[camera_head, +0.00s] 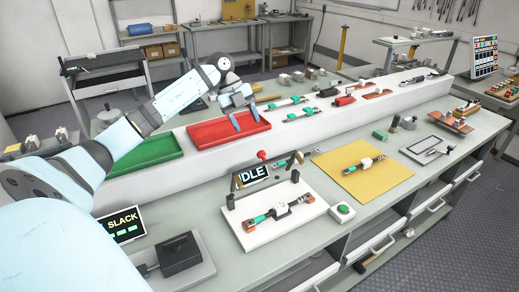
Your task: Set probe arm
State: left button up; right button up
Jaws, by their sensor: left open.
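My left gripper (246,121) hangs over the red tray (205,133) with its two fingers apart and nothing between them. The test fixture is a white base plate (250,236) on the bench. A fuse (279,211) with a teal band and orange end pieces lies across it. Behind the fuse stand dark posts and a display (251,175) reading IDLE. A dark arched bar with a red knob (262,154) rises there, and it looks like the probe arm. My left gripper is behind and above this fixture, apart from it. My right gripper is out of view.
A green tray (147,152) sits left of the red one on a raised white shelf, with several fuses (300,115) to the right. A yellow mat (370,183) holds another fuse. A green button (343,210) stands beside the fixture. A SLACK display (122,224) and black box (180,254) are front left.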

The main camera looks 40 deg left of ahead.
pick_arm(q)
jog(key=x, duration=1)
jog(key=shift+w+f, duration=0.1)
jog(key=shift+f, duration=0.1)
grip_shut()
